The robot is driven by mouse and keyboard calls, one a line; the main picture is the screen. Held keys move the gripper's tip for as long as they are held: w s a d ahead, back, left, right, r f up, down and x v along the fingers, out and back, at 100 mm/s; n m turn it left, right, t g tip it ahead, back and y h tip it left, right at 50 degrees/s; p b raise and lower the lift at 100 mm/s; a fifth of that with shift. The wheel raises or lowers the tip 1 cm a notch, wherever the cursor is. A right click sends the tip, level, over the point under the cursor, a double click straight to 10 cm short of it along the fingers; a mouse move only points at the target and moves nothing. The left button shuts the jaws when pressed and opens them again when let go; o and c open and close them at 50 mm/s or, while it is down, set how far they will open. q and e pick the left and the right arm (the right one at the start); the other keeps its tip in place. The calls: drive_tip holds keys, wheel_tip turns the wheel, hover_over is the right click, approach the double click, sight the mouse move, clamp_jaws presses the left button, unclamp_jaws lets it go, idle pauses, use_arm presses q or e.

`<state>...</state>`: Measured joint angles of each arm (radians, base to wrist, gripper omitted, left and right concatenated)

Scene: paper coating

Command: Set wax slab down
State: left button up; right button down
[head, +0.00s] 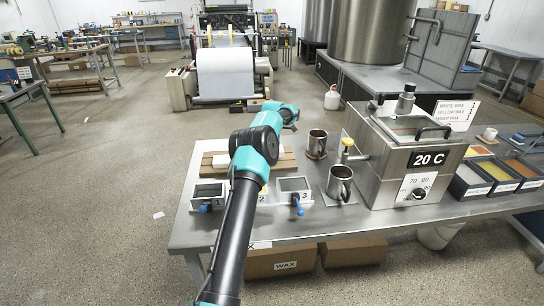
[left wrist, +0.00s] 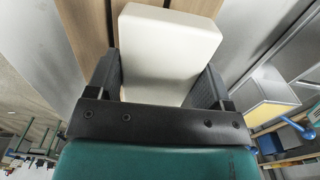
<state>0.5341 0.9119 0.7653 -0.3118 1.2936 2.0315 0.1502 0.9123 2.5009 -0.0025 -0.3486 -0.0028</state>
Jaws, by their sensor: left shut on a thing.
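My left gripper (left wrist: 155,85) is shut on a pale, cream-white wax slab (left wrist: 168,45), with a dark finger against each side. Brown wooden boards (left wrist: 90,30) lie beneath the slab in the left wrist view. I cannot tell whether the slab touches them. In the head view a whitish slab (head: 221,160) shows over the wooden board (head: 206,165) at the back left of the metal table. My left arm hides the gripper there. My right gripper is in neither view.
Two metal mugs (head: 339,183) (head: 317,144) and a steel wax tank (head: 384,158) reading 20 C stand to the right. Bins of coloured wax (head: 482,178) line the far right.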

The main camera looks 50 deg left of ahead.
use_arm(q)
drive_tip(key=shift+f, duration=1.85)
drive_tip(key=shift+f, duration=0.2)
drive_tip(key=o, duration=1)
drive_tip(key=shift+r, duration=0.1)
wheel_tip(320, 180, up, 12)
drive_tip(key=shift+r, duration=0.1)
